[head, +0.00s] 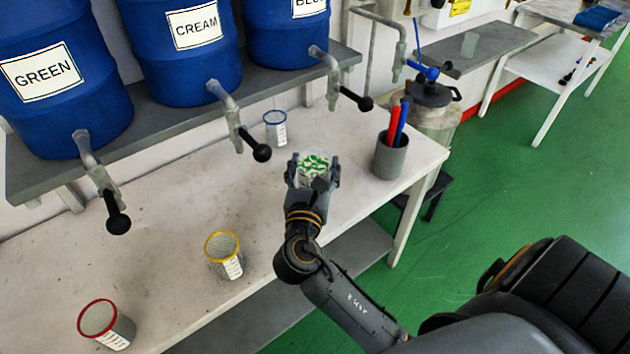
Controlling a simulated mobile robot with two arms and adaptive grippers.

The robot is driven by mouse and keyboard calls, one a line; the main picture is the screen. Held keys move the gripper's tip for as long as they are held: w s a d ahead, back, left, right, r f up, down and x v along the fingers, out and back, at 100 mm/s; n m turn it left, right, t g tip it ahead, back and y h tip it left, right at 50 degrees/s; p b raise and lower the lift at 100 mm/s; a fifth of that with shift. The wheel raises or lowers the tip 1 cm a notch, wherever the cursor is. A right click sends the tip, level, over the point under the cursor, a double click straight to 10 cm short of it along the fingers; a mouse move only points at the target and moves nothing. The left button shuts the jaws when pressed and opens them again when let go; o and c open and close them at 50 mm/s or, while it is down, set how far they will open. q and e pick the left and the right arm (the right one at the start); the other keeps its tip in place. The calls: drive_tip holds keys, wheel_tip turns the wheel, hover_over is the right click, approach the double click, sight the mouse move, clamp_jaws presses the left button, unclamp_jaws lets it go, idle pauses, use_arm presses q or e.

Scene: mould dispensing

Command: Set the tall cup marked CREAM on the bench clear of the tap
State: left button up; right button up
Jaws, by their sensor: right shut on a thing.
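My right gripper (313,177) is shut on a pale cup with green markings (314,162). It holds the cup over or at the bench (180,210), right of the CREAM tap; whether the cup touches the bench I cannot tell. The gripper hides much of this cup, and no CREAM mark is readable on it. The tap (234,122) with a black knob hangs from the blue barrel labelled CREAM (195,60) and is apart from the cup. My left gripper is not in view.
A blue-rimmed cup (276,133) stands behind the gripper. A yellow-rimmed cup (224,258) and a red-rimmed cup (105,325) stand nearer the front edge. A grey holder (390,158) with red and blue pens stands to the right. The bench's left middle is clear.

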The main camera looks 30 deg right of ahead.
sight(318, 170)
drive_tip(key=d+f, duration=0.1)
drive_tip(key=w+f, duration=0.1)
drive_tip(key=f, duration=0.1)
drive_tip(key=w+d+f, duration=0.1)
drive_tip(key=shift+w+d+f, duration=0.2)
drive_tip(key=shift+d, duration=0.1)
drive_tip(key=shift+w+d+f+b, duration=0.1)
drive_tip(key=shift+f+b, duration=0.35)
drive_tip(key=shift+f, duration=1.2)
drive_tip(key=shift+f, duration=0.2)
drive_tip(key=o, duration=1.8)
